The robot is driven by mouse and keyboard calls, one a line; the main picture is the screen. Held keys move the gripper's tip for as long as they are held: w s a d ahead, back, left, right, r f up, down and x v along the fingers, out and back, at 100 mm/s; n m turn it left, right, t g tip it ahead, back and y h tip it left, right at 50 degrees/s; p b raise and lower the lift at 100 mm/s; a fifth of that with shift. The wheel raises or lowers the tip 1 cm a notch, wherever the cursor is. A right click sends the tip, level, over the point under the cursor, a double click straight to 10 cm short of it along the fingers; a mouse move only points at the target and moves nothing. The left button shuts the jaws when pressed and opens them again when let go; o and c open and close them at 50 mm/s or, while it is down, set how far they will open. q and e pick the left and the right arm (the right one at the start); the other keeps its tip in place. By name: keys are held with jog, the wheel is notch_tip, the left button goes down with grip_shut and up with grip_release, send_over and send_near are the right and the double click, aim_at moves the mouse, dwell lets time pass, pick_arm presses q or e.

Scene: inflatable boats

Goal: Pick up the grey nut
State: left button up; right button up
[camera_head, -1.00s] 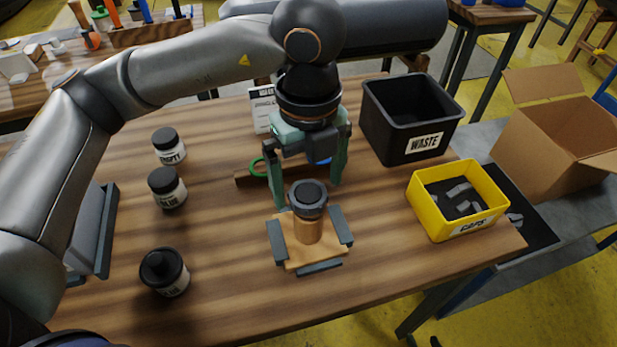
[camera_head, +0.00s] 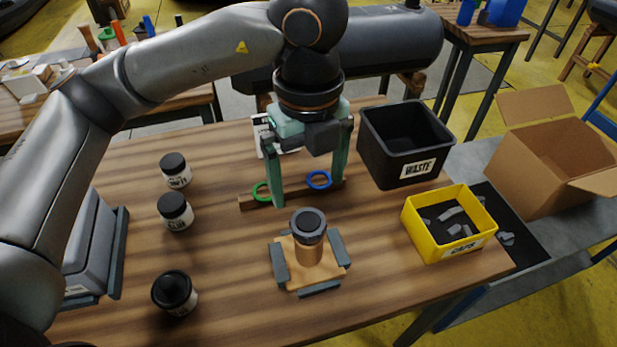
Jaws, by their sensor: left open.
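The grey nut (camera_head: 309,222) is a dark grey ring seated on top of a brown cylindrical post (camera_head: 309,254). The post stands upright on a tan base (camera_head: 294,279) with grey blocks around it, on the wooden table. My left gripper (camera_head: 308,196) has two green fingers, open and spread wide, pointing down. It is above and behind the nut, apart from it, with nothing between the fingers. My right gripper is not in view.
A yellow caps box (camera_head: 412,228) and a black waste bin (camera_head: 372,150) stand to the right. Several dark-lidded jars, one being the front jar (camera_head: 175,293), stand left.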

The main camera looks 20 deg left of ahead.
pick_arm(q)
jog(key=r+m+p, duration=0.1)
jog(key=m, duration=0.4)
jog(key=m+p, duration=0.3)
jog(key=m, duration=1.7)
send_over(308, 221)
jog(key=f, duration=0.4)
jog(key=shift+s+a+f, duration=0.2)
jog(key=shift+s+a, duration=0.05)
jog(key=shift+s, duration=0.05)
jog(key=f, duration=0.2)
jog(key=f+p, duration=0.1)
jog(key=f, duration=0.1)
jog(key=shift+w+d+f, duration=0.1)
jog(key=shift+w+d, duration=0.15)
jog(key=shift+f, duration=0.55)
jog(key=c, duration=1.4)
jog(key=shift+r, duration=0.1)
